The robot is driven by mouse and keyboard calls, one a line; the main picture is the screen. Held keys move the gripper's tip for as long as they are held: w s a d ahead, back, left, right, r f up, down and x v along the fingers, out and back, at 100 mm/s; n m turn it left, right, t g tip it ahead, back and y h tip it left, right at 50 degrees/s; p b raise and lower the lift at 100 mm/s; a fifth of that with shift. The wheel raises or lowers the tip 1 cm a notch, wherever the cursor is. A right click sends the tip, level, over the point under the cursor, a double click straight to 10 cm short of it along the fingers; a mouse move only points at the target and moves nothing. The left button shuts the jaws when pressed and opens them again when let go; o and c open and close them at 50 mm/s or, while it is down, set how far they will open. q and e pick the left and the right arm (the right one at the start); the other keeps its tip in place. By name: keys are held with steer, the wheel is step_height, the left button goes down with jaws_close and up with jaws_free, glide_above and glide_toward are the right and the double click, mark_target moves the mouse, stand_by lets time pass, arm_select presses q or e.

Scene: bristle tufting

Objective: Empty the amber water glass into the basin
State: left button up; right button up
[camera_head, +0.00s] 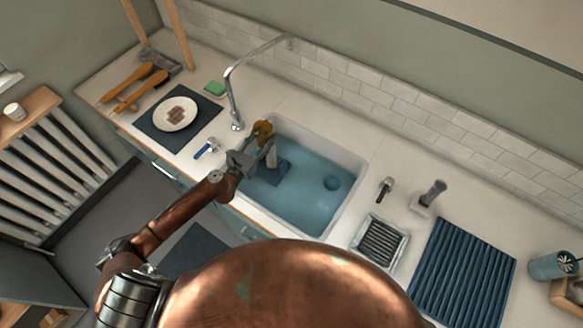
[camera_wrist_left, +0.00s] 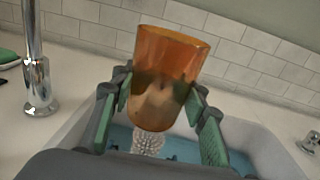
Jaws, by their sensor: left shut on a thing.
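The amber water glass (camera_wrist_left: 170,65) is held between the two fingers of my left gripper (camera_wrist_left: 158,112), which is shut on it. In the wrist view the glass leans slightly, with its rim toward the top. Its lower part looks darker, and I cannot tell how much water is inside. In the head view the glass (camera_head: 263,128) is small and partly hidden by my left gripper (camera_head: 258,150), over the left end of the basin (camera_head: 347,168). The basin has a pale rim and a blue interior. My right gripper is not in view.
A chrome faucet (camera_head: 233,98) stands just left of the basin; it also shows in the left wrist view (camera_wrist_left: 37,75). A pale bristly item (camera_wrist_left: 148,142) shows below the glass. A plate (camera_head: 175,114) lies left, a ribbed blue mat (camera_head: 461,272) right. The tiled wall stands behind.

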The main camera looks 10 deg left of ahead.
mark_target(264, 138)
arm_select(q)
steer(key=shift+w+a+f+m+g+h, duration=0.1)
steer(key=shift+w+f+m+g+h, duration=0.15)
steer(key=shift+f, duration=0.3)
steer(key=shift+w+a+f+m+g+h, duration=0.15)
steer(key=shift+w+f+h, duration=0.2)
steer(key=shift+f, duration=0.45)
steer(key=shift+s+r+m+p, duration=0.1)
steer(key=shift+r+m+p, duration=0.05)
steer(key=shift+m+p, duration=0.15)
